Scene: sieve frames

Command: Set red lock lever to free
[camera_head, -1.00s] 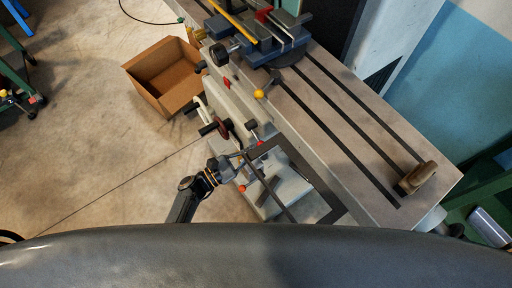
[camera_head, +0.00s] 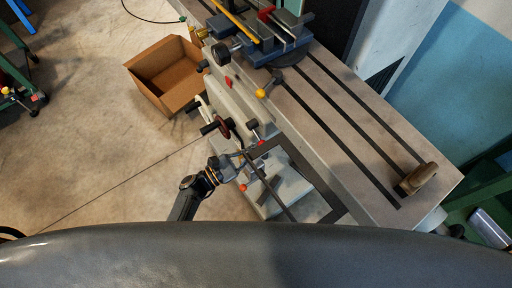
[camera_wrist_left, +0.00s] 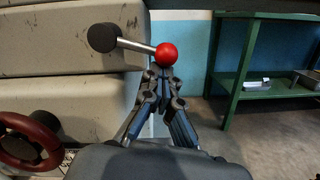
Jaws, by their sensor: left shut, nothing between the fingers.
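The lock lever has a black hub, a metal rod and a red ball knob (camera_wrist_left: 166,54). In the left wrist view the rod runs from the hub at the left to the ball, slightly downward to the right. In the head view the red knob (camera_head: 261,142) is small, on the side of the machine. My left gripper (camera_wrist_left: 165,78) is shut and empty, its fingertips just below the ball in the wrist view; I cannot tell whether they touch it. In the head view the gripper (camera_head: 242,154) is beside the lever. My right gripper is not in view.
A dark red handwheel (camera_wrist_left: 30,140) is left of the gripper. A second red-knobbed lever (camera_head: 242,187) is lower on the machine. The slotted machine table (camera_head: 345,130) lies to the right. A cardboard box (camera_head: 150,88) stands on the open floor. A green bench (camera_wrist_left: 236,75) stands farther off.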

